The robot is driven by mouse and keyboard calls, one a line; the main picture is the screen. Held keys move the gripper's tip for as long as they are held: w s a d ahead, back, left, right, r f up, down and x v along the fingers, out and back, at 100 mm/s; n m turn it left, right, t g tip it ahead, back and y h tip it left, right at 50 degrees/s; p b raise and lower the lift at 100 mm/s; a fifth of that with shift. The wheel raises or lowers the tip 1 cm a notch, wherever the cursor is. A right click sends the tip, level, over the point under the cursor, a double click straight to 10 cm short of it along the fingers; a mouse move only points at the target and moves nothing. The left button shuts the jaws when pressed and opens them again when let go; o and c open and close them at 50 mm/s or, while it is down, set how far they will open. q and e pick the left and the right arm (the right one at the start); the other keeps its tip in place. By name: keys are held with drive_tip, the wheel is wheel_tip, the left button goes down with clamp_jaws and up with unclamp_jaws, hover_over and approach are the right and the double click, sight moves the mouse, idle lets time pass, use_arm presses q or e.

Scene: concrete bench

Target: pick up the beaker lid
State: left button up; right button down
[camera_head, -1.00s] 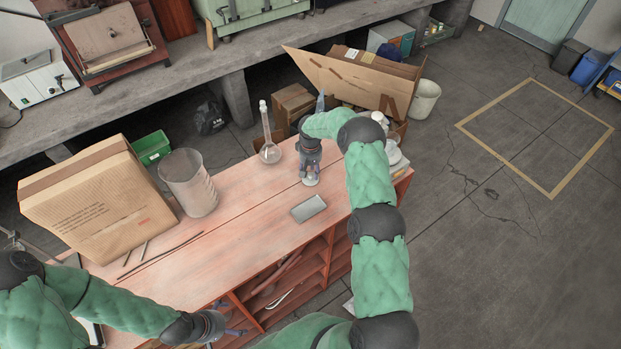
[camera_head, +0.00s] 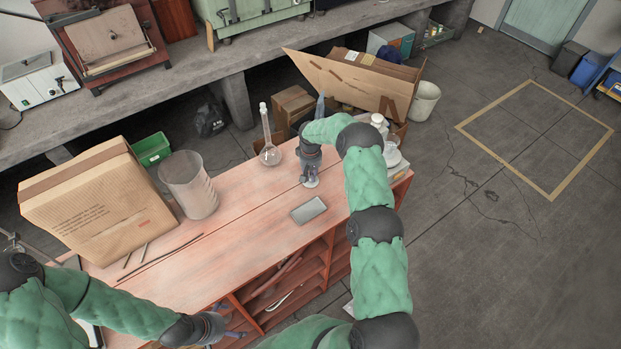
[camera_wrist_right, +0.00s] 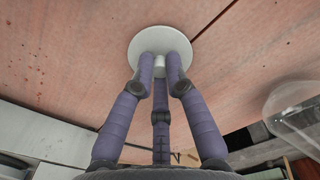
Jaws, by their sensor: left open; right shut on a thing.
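The beaker lid (camera_wrist_right: 158,46) is a pale round disc with a small knob, seen in the right wrist view against the reddish wooden top. My right gripper (camera_wrist_right: 161,68) is shut on its knob, with the fingers around it. In the head view, my right gripper (camera_head: 310,182) points down over the bench's far right half and mostly hides the lid; whether the lid touches the wood is unclear. The large clear beaker (camera_head: 188,185) stands upright at the left with an open top. My left gripper (camera_head: 236,331) is open and empty at the front edge, low in the head view.
A long-necked glass flask (camera_head: 269,150) stands just left of my right gripper. A grey flat block (camera_head: 309,210) lies in front of it. A cardboard box (camera_head: 95,205) and thin dark rods lie at the left. The middle of the wooden bench (camera_head: 235,235) is clear.

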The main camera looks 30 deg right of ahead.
drive_tip(key=shift+r, duration=0.15)
drive_tip(key=shift+r, duration=0.55)
drive_tip(key=s+d+r, duration=0.4)
drive_tip(key=d+r, duration=0.1)
drive_tip(key=r, duration=0.2)
drive_tip(key=s+d+r, duration=0.4)
drive_tip(key=d+r, duration=0.2)
drive_tip(key=r, duration=0.1)
drive_tip(key=shift+s+r, duration=0.3)
drive_tip(key=shift+s, duration=0.1)
